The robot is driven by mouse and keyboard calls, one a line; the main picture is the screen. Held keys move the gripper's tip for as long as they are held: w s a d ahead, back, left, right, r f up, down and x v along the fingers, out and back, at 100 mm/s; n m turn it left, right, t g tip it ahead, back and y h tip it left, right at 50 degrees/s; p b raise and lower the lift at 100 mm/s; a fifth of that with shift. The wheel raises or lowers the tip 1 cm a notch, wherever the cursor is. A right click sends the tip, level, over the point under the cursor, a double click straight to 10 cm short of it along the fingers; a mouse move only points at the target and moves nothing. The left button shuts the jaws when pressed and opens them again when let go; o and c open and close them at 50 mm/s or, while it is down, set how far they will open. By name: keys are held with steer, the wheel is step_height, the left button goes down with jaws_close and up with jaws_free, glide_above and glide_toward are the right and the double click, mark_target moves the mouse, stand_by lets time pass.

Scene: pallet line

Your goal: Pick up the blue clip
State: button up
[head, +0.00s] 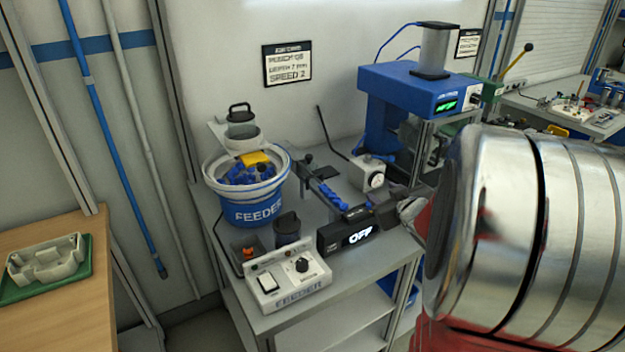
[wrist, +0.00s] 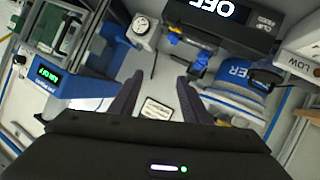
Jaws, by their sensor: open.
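Several blue clips (head: 330,195) sit in a row on the narrow feeder track in the head view. More blue clips (head: 248,174) lie heaped in the feeder bowl (head: 252,212). In the wrist view, blue clips (wrist: 184,48) show on the track beyond the fingertips. My gripper (wrist: 159,77) is open, with nothing between its two dark fingers and the clips apart from it. In the head view my silver arm covers most of the gripper, near the right end of the black display.
The black display (head: 348,234) reading OFF stands at the track's front end. A white control box (head: 289,283) is at the table's front. A dial gauge (head: 374,180) and a blue press (head: 416,90) stand behind and right. A wooden table (head: 60,318) holds a green tray.

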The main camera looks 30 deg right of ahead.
steer(key=s+d+f+t+y, duration=0.3)
steer(key=s+f+y, duration=0.2)
steer(key=s+f, duration=0.2)
steer(key=shift+s+d+f+n+t, duration=0.25)
steer(key=shift+s+d+n+t, duration=0.05)
steer(key=shift+s, duration=0.4)
steer(key=shift+w, duration=0.1)
glide_toward(370, 205)
steer(key=shift+w+d+f, duration=0.15)
steer(key=shift+w+d, duration=0.1)
steer(key=shift+w, duration=0.5)
steer(key=shift+w+d+f, duration=0.15)
steer(key=shift+w+d, duration=0.1)
steer(key=shift+w, duration=0.5)
steer(key=shift+w+f, duration=0.2)
steer(key=shift+w, duration=1.1)
steer(key=shift+w+f, duration=0.2)
steer(key=shift+w, duration=1.1)
